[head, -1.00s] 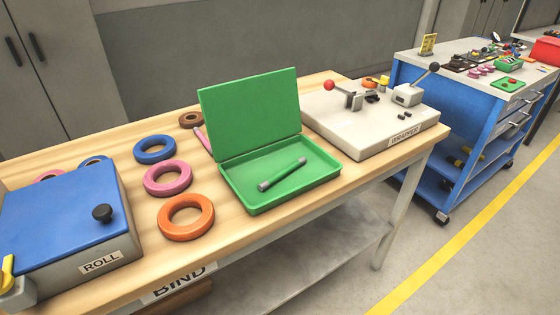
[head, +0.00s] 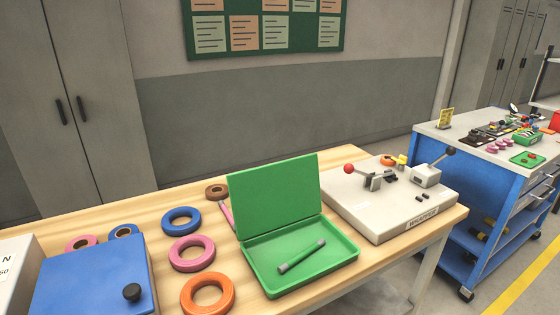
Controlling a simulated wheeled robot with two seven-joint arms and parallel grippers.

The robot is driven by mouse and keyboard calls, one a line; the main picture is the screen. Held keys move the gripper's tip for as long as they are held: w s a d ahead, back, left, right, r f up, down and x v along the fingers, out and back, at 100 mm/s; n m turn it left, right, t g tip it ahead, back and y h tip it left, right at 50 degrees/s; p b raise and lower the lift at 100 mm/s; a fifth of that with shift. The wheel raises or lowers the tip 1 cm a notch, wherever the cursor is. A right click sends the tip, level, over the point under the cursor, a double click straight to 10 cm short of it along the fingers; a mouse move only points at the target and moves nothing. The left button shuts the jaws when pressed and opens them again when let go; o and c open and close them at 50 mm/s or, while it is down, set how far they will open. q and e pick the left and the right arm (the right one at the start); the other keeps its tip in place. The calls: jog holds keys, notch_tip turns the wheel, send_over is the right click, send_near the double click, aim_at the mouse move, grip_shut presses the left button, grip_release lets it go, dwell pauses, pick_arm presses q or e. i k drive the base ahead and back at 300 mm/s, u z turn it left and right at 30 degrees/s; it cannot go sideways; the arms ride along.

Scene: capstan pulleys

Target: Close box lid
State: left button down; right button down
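A green box (head: 336,268) sits on the wooden table, right of the coloured rings. Its green lid (head: 275,197) stands open, hinged at the back edge and raised close to upright. A green rod with grey ends (head: 302,255) lies inside the box tray. Neither of my grippers shows in the head view.
Blue, pink, orange and brown rings (head: 191,254) lie left of the box. A blue-topped machine with a black knob (head: 92,275) is at the left. A white machine with levers (head: 385,211) stands close on the right. A blue cart (head: 487,200) is farther right.

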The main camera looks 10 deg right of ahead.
aim_at(267, 198)
jog(key=z, duration=2)
jog(key=i, duration=1.55)
jog(key=u, duration=2.95)
